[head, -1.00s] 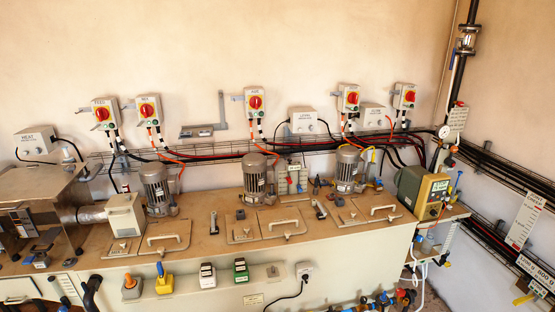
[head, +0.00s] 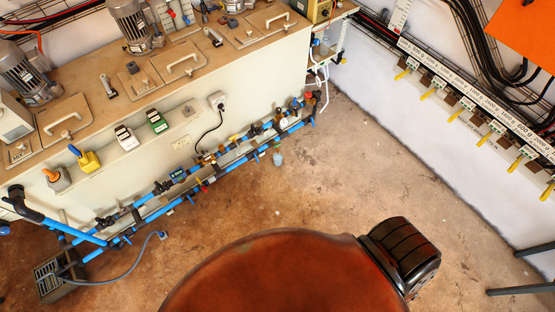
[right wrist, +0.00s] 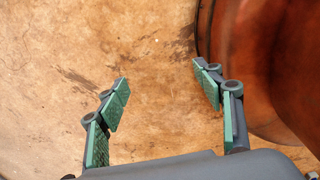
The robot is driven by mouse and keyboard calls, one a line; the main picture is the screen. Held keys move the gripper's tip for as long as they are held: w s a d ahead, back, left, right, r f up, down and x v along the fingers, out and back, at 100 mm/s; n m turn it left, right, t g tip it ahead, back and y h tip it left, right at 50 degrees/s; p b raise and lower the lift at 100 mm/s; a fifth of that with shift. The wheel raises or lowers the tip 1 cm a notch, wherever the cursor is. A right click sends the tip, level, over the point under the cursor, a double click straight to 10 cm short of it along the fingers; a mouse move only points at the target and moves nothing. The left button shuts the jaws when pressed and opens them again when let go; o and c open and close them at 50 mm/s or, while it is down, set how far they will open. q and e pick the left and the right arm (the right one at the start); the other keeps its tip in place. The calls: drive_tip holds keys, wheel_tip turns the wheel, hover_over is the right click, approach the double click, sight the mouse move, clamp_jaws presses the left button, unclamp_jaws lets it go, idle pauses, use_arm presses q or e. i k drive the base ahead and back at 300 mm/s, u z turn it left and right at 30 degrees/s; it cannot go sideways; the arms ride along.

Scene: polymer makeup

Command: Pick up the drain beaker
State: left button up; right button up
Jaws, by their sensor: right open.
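A small pale bluish beaker (head: 278,159) stands on the floor below the blue pipes, near the front of the cream bench, in the head view. It is small there, and its contents cannot be made out. My right gripper (right wrist: 163,82) shows in the right wrist view with its two green-padded fingers wide apart. Nothing is between them, and bare brown floor lies beyond. The beaker is not in the right wrist view. Neither gripper shows in the head view.
Blue pipes (head: 215,164) with several valves run low along the bench front. A floor drain box (head: 62,277) with a hose is at the lower left. The floor (head: 370,170) right of the beaker is clear.

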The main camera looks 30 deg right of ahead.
sight(278, 158)
drive_tip(key=k, duration=0.55)
drive_tip(key=z, duration=0.7)
drive_tip(key=i, duration=1.75)
drive_tip(key=u, duration=0.7)
